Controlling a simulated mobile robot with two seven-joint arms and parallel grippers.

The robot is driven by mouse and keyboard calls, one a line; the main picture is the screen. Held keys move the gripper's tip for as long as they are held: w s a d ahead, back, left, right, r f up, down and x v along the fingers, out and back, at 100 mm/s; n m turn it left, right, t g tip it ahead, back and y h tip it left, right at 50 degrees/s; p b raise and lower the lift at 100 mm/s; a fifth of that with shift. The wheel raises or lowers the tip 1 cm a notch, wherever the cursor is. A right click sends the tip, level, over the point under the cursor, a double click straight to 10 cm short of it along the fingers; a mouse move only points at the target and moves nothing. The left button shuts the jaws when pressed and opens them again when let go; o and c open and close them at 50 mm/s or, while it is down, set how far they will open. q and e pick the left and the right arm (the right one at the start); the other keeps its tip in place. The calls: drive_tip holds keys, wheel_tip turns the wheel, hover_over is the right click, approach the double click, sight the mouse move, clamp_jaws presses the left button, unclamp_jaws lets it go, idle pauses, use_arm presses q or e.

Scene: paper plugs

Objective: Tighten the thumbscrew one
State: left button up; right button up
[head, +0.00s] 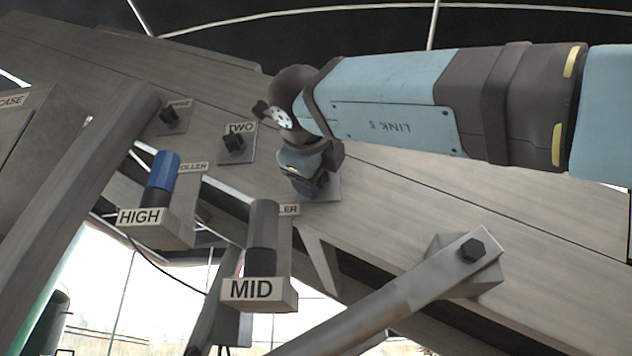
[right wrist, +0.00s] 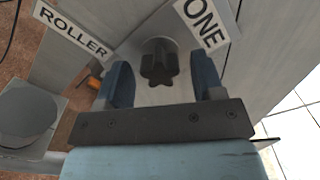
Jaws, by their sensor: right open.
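Thumbscrew one (right wrist: 158,64) is a dark lobed knob on a light plate beside a label reading ONE (right wrist: 205,22) in the right wrist view. My right gripper (right wrist: 161,72) is open, with one blue finger on each side of the knob and a visible gap to each. I cannot tell how deep the knob sits between the fingertips. In the head view my right gripper (head: 305,182) points down at the sloped panel and hides thumbscrew one; only part of its plate (head: 333,186) shows. My left gripper is not in view.
A thumbscrew labelled TWO (head: 233,143) and another dark thumbscrew (head: 169,115) sit farther left on the panel. A blue-topped roller (head: 162,172) stands over the HIGH label and a grey roller (head: 262,226) over MID. A bolted metal bar (head: 400,295) crosses the lower right.

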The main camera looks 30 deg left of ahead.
use_arm(q)
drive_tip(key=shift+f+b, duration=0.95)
drive_tip(key=shift+b, duration=0.05)
use_arm(e)
drive_tip(key=v, duration=0.4)
use_arm(q)
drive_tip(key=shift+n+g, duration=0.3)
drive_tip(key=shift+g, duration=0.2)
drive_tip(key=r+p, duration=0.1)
drive_tip(key=p, duration=0.2)
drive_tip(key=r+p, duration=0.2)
drive_tip(key=p, duration=0.1)
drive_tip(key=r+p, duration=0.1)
drive_tip(key=p, duration=0.3)
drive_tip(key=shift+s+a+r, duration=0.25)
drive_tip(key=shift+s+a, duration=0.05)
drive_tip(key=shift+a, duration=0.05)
use_arm(e)
drive_tip(key=n, duration=1.2)
